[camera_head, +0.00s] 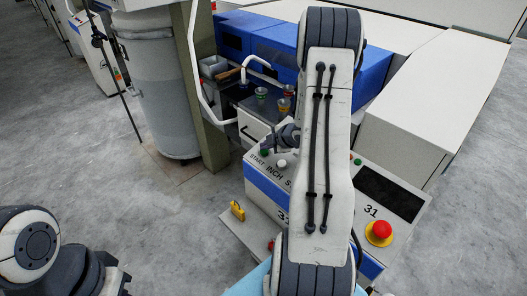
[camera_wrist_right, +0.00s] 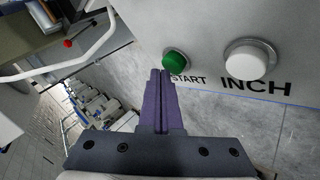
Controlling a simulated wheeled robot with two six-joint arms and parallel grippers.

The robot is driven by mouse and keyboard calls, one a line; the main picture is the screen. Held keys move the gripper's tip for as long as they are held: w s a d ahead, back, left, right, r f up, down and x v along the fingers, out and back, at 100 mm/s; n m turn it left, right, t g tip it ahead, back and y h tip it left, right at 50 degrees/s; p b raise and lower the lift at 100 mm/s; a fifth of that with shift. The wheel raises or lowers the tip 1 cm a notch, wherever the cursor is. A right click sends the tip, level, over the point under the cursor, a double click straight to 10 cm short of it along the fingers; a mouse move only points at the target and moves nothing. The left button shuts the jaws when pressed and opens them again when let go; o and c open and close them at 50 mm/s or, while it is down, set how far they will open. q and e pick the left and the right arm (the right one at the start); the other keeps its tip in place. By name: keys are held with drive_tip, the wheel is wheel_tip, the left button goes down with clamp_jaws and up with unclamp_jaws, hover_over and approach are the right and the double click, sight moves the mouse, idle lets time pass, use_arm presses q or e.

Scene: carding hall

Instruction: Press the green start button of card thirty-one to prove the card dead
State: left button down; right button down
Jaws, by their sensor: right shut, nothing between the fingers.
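The green start button (camera_head: 265,153) is on the pale panel of card thirty-one (camera_head: 398,200), beside the word START. In the right wrist view the green button (camera_wrist_right: 175,60) is just ahead of my fingertips, a little up and right. My right gripper (camera_head: 274,144) is shut and empty at the panel; its purple fingers (camera_wrist_right: 161,73) point at the button. A small gap seems to show, but I cannot tell contact for sure. The white INCH button (camera_wrist_right: 247,60) is to the right.
A red mushroom button on a yellow base (camera_head: 380,231) is at the panel's right. A yellow padlock (camera_head: 238,211) is on the panel's front left. A white bent rail (camera_head: 203,75), a green post (camera_head: 198,90) and a grey bin (camera_head: 160,90) stand to the left. Open floor lies front left.

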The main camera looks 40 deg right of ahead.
drive_tip(key=shift+d+f+b, duration=0.15)
drive_tip(key=shift+f+b, duration=0.2)
drive_tip(key=shift+f, duration=0.15)
idle(0.4)
drive_tip(key=shift+r, duration=0.15)
drive_tip(key=shift+a+r+p, duration=0.3)
drive_tip(key=shift+r+p, duration=0.4)
drive_tip(key=shift+r, duration=0.05)
drive_tip(key=r+p, duration=0.2)
drive_tip(key=a+r+p, duration=0.1)
drive_tip(key=r, duration=0.1)
drive_tip(key=shift+a+r+p, duration=0.1)
drive_tip(key=shift+r+p, duration=0.25)
drive_tip(key=shift+r, duration=0.05)
idle(0.7)
